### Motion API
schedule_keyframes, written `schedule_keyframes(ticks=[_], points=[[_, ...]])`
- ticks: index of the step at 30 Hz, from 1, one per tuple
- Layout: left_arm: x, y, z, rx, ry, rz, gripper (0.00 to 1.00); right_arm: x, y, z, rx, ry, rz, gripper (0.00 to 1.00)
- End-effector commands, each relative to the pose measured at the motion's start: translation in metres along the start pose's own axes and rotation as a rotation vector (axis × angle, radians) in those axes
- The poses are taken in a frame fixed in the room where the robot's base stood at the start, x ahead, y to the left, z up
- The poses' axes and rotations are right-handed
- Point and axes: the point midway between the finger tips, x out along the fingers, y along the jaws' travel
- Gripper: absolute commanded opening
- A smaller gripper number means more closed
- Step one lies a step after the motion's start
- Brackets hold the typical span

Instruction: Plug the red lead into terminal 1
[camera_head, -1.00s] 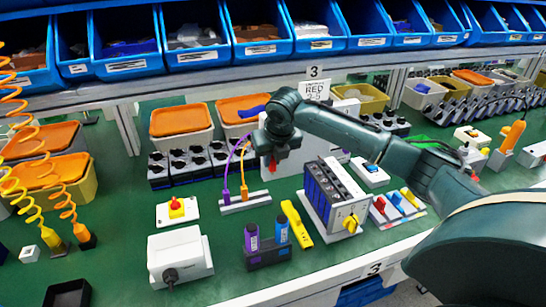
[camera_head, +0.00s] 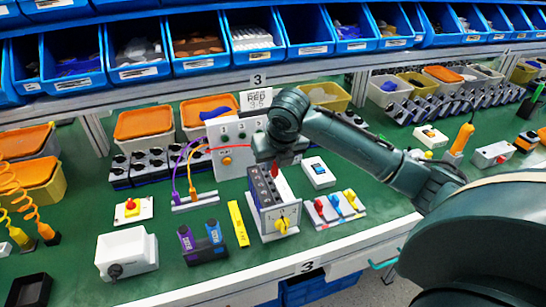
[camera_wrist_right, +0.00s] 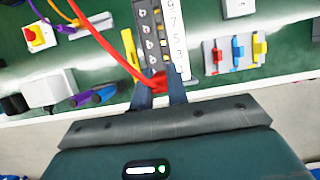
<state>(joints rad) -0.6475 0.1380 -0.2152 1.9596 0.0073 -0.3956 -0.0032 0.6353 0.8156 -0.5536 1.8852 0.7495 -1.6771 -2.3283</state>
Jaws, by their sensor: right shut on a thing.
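My right gripper (camera_head: 276,168) is shut on the red plug (camera_wrist_right: 160,82) of the red lead (camera_wrist_right: 105,42), just above the dark terminal block (camera_head: 264,206). The lead runs from the white panel (camera_head: 236,134) to the gripper. In the wrist view the plug sits between the fingertips at the near end of the block's terminal row (camera_wrist_right: 150,30). A white strip with numerals (camera_wrist_right: 176,28) runs beside the row. The plug's tip is hidden, so I cannot tell whether it touches a terminal. My left gripper is not in view.
Coloured switches (camera_head: 335,208) stand right. Purple and orange leads (camera_head: 190,175) rise nearby.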

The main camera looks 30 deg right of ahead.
Motion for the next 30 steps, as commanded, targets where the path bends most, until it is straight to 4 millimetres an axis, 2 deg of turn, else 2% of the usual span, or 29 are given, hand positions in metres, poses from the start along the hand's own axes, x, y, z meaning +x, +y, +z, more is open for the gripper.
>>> schedule_keyframes(ticks=[4,18,30], points=[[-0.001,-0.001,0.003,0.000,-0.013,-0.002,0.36,-0.006,0.000,-0.001,0.004,-0.002,0.001,0.00],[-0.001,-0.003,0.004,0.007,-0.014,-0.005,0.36,-0.006,-0.001,-0.002,0.004,-0.003,-0.003,0.00],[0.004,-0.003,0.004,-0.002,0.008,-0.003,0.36,0.036,0.000,-0.019,0.005,-0.001,-0.002,0.00]])
